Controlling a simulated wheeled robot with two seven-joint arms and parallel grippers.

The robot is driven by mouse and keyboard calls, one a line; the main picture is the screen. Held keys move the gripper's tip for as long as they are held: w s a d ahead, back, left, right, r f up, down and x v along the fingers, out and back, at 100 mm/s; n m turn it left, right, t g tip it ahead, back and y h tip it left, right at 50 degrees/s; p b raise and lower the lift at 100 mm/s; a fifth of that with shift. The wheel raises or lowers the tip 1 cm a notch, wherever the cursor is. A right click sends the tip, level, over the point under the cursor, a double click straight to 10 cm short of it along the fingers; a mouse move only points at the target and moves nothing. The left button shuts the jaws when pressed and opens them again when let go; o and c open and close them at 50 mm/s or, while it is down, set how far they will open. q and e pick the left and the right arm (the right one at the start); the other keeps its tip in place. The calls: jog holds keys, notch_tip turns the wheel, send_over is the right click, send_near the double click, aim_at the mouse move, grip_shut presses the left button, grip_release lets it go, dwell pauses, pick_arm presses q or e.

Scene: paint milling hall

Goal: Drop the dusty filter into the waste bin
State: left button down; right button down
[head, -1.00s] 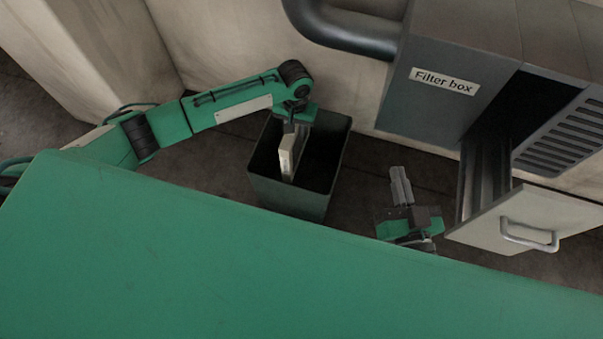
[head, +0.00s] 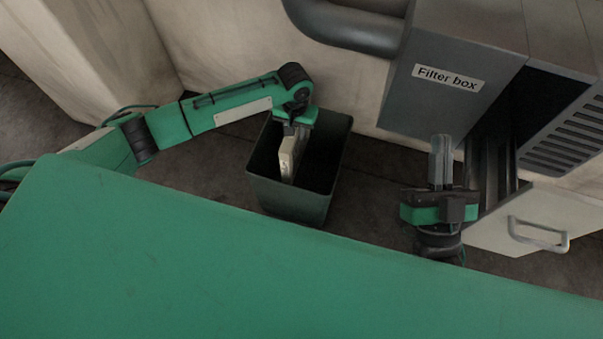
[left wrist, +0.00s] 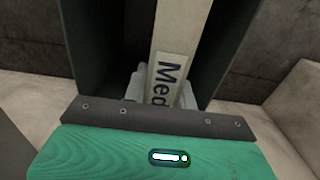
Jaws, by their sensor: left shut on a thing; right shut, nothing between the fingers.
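The dusty filter (head: 289,157) is a pale, flat panel. It hangs upright in my left gripper (head: 293,138), which is shut on it over the waste bin. In the left wrist view the filter (left wrist: 180,40) shows a label of which "Med" can be read, between the gripper's fingers (left wrist: 158,88). The waste bin (head: 290,202) is dark, open-topped and stands on the floor against the wall; its wall (left wrist: 92,45) shows around the filter in the wrist view. The filter's lower end is at or inside the bin's mouth; the exact depth is unclear. My right gripper (head: 441,140) is shut and empty beside the filter box.
A thick dark pipe (head: 345,28) runs above the bin. A broad green surface (head: 220,270) fills the foreground. Floor shows between bin and drawer.

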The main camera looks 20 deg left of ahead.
pick_arm(q)
jog(key=c, duration=1)
grip_release()
jog(key=shift+c, duration=0.2)
jog(key=shift+r, duration=0.2)
notch_tip(320, 180, up, 5)
jog(key=shift+r+p, duration=0.1)
jog(key=shift+p, duration=0.95)
notch_tip(320, 180, up, 7)
jog(key=shift+p, duration=1)
jog(key=shift+r, duration=0.65)
pick_arm(e)
jog(key=s+a+f+g, duration=0.1)
jog(key=s+f+g, duration=0.1)
jog(key=f+g, duration=0.3)
jog(key=s+a+f+g+h, duration=0.1)
jog(key=s+a+f+g, duration=0.1)
jog(key=f+g, duration=0.4)
jog(key=shift+a+f+n, duration=0.2)
jog(key=shift+f+n, duration=0.1)
jog(key=shift+f, duration=2.35)
jog(key=shift+s, duration=0.1)
